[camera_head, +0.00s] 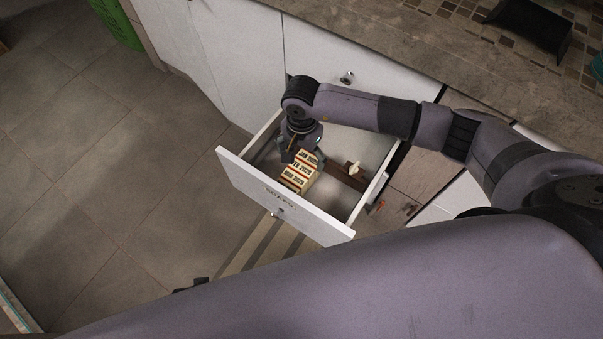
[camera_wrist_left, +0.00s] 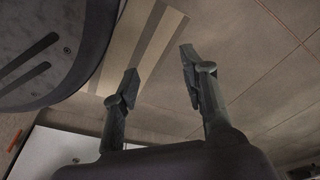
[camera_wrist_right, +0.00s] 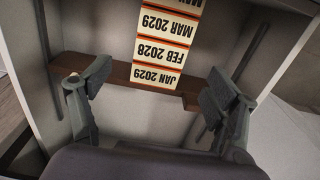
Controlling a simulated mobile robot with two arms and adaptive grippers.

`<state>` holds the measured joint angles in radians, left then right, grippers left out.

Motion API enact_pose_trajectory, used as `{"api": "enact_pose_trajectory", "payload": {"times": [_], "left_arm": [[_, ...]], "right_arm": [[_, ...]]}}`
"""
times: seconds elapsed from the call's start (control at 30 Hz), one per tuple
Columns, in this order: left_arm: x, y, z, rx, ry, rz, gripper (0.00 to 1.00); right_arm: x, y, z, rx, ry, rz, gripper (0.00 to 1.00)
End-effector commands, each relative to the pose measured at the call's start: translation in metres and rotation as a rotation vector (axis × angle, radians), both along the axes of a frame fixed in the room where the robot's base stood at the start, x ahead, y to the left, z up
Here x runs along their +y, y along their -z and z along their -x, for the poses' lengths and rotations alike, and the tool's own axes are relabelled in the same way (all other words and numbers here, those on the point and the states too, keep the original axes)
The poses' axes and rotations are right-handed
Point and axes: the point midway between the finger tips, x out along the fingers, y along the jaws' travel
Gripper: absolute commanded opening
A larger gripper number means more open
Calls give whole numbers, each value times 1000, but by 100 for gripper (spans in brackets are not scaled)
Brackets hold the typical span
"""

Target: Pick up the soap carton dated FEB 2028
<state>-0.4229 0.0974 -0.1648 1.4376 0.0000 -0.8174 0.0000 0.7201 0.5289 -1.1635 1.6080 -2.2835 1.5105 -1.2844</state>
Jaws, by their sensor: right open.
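A short row of cream soap cartons with red-orange edges stands in the open drawer. The FEB 2028 carton (camera_head: 300,170) also shows in the head view, partly covered. My right gripper (camera_wrist_right: 156,80) is open and empty, its fingers wide apart on either side of the row's near end. My left gripper (camera_wrist_left: 160,72) is open and empty above the floor.
A stone countertop (camera_head: 400,45) lies behind, and tiled floor is free to the left.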

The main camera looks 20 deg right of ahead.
Motion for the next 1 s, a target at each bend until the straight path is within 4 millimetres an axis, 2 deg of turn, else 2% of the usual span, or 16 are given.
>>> {"api": "enact_pose_trajectory", "payload": {"times": [0.03,0.1,0.37,0.6,0.7,1.0], "left_arm": [[0,-2,-3,-3,-1,0,40],[0,-7,-6,-6,-1,0,40],[-1,-15,-11,-9,-2,0,40],[-3,-34,-22,-24,-5,3,40],[-3,-42,-25,-27,-5,2,40],[-3,-45,-27,-28,-6,3,40]], "right_arm": [[1,12,1,3,0,0,82],[1,22,1,2,0,-1,82],[1,41,0,0,-1,-2,82],[1,79,1,2,1,-3,82],[1,89,0,0,1,-4,82],[1,93,0,0,0,-3,82]]}}
